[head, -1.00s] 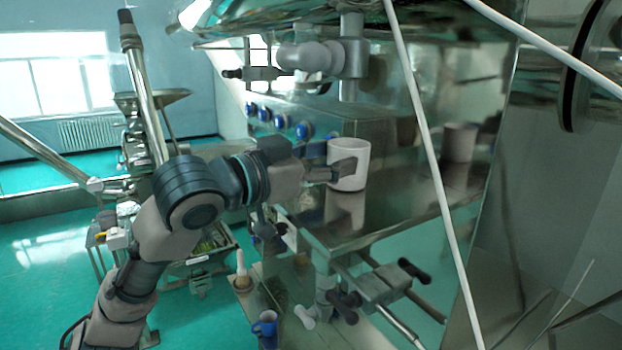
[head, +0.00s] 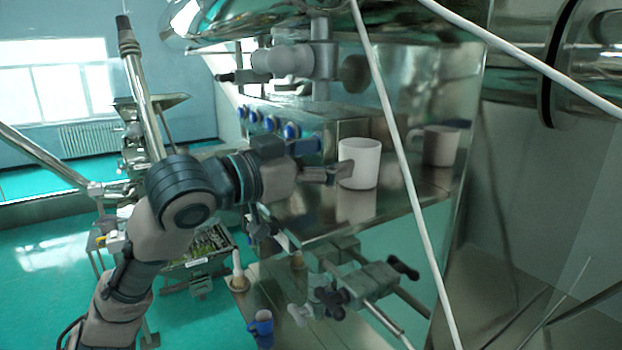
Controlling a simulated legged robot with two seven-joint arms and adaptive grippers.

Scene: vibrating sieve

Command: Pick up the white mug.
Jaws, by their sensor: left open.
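The white mug (head: 362,158) stands upright on a shiny metal shelf in the head view. Its handle is not visible on the side facing me. A dim mug shape, apparently its reflection, shows in the metal panel to its right. My left gripper (head: 340,172) reaches in from the left, level with the mug's lower half. It is open, with a finger overlapping the mug's left edge in the picture. The other finger is hard to make out, and I cannot tell whether the gripper touches the mug. My right gripper is not in view.
The metal shelf (head: 392,208) ends at a front edge below the mug. A metal box with blue knobs (head: 291,130) stands behind my left gripper. Thin white rods cross in front, right of the mug.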

